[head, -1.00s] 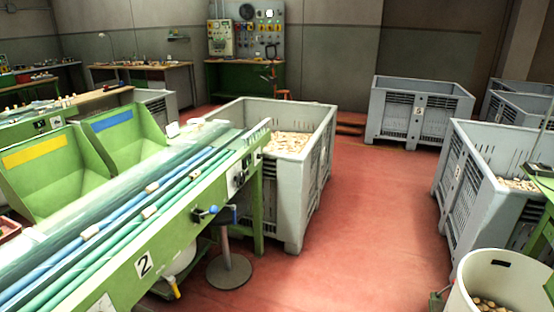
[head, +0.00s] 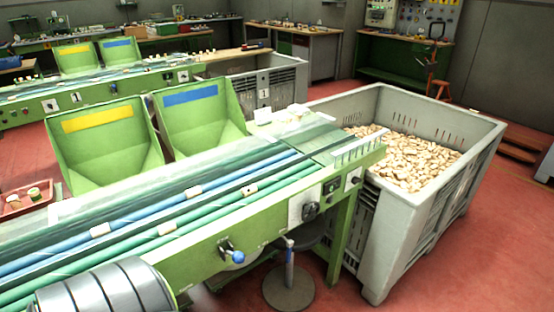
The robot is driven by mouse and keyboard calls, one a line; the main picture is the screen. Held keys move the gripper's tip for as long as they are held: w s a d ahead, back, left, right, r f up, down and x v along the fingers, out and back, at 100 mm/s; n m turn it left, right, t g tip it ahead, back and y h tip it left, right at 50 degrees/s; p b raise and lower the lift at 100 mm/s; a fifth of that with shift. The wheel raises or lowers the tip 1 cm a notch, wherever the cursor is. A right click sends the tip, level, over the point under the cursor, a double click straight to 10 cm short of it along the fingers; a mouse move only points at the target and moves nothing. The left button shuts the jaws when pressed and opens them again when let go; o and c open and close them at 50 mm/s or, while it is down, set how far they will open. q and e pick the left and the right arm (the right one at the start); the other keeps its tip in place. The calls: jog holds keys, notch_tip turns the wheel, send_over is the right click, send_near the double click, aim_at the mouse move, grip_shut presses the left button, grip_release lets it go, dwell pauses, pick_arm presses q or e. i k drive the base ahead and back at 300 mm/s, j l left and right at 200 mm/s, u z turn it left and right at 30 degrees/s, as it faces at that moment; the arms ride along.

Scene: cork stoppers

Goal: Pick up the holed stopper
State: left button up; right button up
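Several pale cork stoppers lie on the sorting belt of the green machine: one (head: 249,189) on the right with a small dark spot, one (head: 195,191) at the middle, one (head: 167,227) nearer, and one (head: 100,230) to the left. The belt (head: 130,245) has blue and green lengthwise rollers or cords. Neither of my grippers shows in the head view.
A grey crate (head: 405,215) full of corks stands at the belt's right end. Green hoppers with yellow (head: 97,117) and blue (head: 190,95) labels stand behind the belt. A red tray (head: 14,207) is at left. A stool (head: 289,290) stands below. Red floor is clear at right.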

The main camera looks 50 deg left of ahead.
aim_at(246, 192)
jog(key=i+l+u, duration=0.1)
jog(key=i+u, duration=0.4)
jog(key=i+l+u, duration=0.35)
jog(key=i+u, duration=0.15)
jog(key=i+l+u, duration=0.5)
jog(key=k+j, duration=0.05)
jog(key=k, duration=0.05)
